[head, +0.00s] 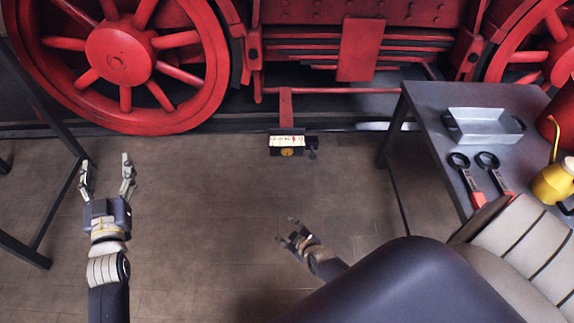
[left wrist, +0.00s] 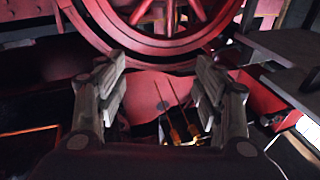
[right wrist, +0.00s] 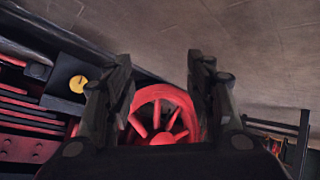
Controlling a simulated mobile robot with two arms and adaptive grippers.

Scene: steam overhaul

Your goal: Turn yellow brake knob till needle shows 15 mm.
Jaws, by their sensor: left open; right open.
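The yellow brake knob (head: 287,152) is a small round disc on the front of a dark box under a pale scale strip (head: 287,141). The box hangs at the lower end of a red bracket below the locomotive frame. The needle and scale marks are too small to read. The knob also shows in the right wrist view (right wrist: 78,84), left of the fingers. My right gripper (head: 287,229) is open and empty, below the knob in the head view and apart from it. My left gripper (head: 107,172) is open and empty, far to the left of the knob.
Red spoked wheels (head: 118,52) and the locomotive frame fill the back. A grey table (head: 425,100) on the right holds a metal tray (head: 487,125), two red-handled tools (head: 468,182) and a yellow oil can (head: 553,184). The floor (head: 200,210) between my grippers is clear.

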